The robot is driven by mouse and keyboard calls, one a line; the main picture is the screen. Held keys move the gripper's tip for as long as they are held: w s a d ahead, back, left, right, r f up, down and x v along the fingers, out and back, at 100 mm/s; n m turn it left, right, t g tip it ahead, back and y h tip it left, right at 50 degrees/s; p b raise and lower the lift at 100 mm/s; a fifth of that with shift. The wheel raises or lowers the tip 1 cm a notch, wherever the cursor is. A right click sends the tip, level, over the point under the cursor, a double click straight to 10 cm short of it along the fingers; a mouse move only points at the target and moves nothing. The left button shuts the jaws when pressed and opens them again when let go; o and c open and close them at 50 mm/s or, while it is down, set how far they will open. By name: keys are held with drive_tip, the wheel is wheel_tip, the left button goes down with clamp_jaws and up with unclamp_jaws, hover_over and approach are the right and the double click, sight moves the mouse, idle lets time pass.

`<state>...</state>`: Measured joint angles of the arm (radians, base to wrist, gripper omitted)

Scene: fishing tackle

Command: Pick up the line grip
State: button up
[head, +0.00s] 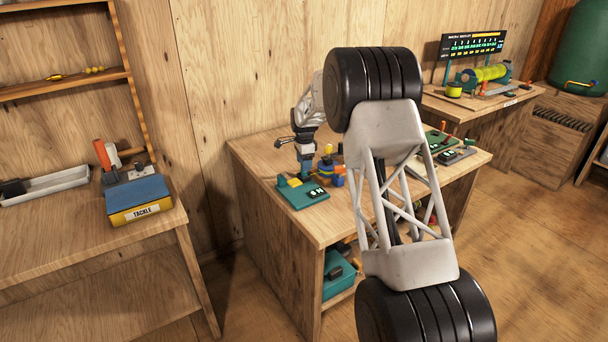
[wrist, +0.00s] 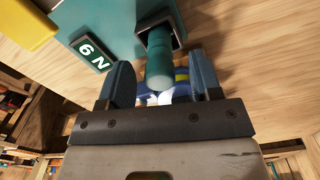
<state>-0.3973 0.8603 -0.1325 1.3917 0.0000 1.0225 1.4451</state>
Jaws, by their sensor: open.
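A teal cylindrical handle (wrist: 160,62), which I take to be the line grip, stands in a dark square socket (wrist: 157,33) on a teal base (wrist: 118,30) with a number-and-N label. In the wrist view my gripper (wrist: 162,82) is open, with one blue finger on each side of the handle's near end; I cannot tell whether either touches it. In the head view my gripper (head: 305,165) is over the bench, just behind the labelled green base (head: 291,197). The handle cannot be made out clearly there.
A blue and yellow object (head: 328,172) stands close right of my gripper on the wooden bench (head: 258,158). A tackle box (head: 138,200) is on the left table. My arm hides the bench's middle.

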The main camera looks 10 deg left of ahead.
drive_tip(key=shift+f, duration=1.1)
clamp_jaws()
drive_tip(key=shift+r, duration=0.15)
drive_tip(key=shift+r, duration=1.55)
drive_tip(key=shift+s+d+r, duration=0.1)
drive_tip(key=shift+s+r, duration=0.05)
drive_tip(key=shift+s, duration=0.05)
drive_tip(key=s+d, duration=0.3)
drive_tip(key=s, duration=0.4)
drive_tip(key=s+d+r, duration=0.1)
drive_tip(key=s+d, duration=0.2)
drive_tip(key=s, duration=0.4)
drive_tip(key=shift+s+r, duration=0.15)
drive_tip(key=shift+s, duration=0.05)
